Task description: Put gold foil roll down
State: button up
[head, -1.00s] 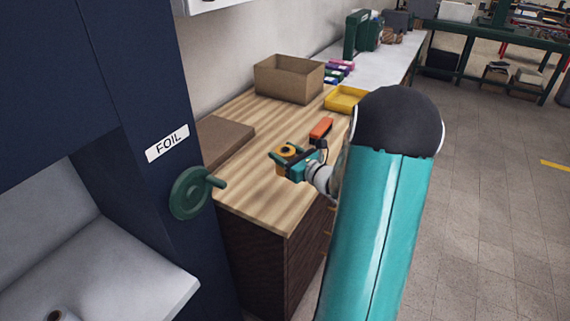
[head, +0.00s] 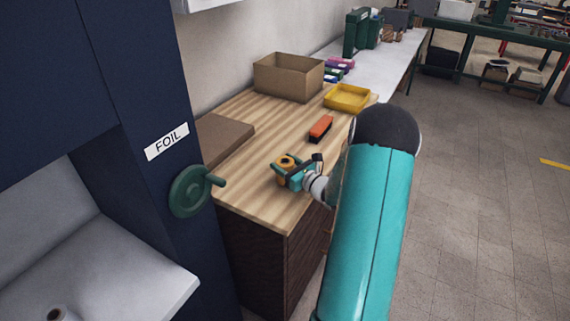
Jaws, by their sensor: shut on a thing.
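The gold foil roll (head: 286,162) is a small golden ring-ended roll with a dark centre, upright between my gripper's jaws. My gripper (head: 287,171), teal and dark, is shut on the roll at the front right part of the striped wooden counter (head: 258,150). The roll is at or just above the counter top; I cannot tell whether it touches. My arm hides the counter's right side.
An orange and black object (head: 321,128) lies just behind my gripper. A yellow tray (head: 347,97), a cardboard box (head: 288,77) and a flat brown board (head: 224,138) stand farther around. A dark blue cabinet with a green handwheel (head: 190,191) stands left. Bare counter lies left of the roll.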

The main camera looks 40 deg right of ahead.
jog(key=o, duration=1)
jog(key=shift+f, duration=0.1)
jog(key=shift+o, duration=0.4)
jog(key=s, duration=1.2)
jog(key=shift+d, duration=0.25)
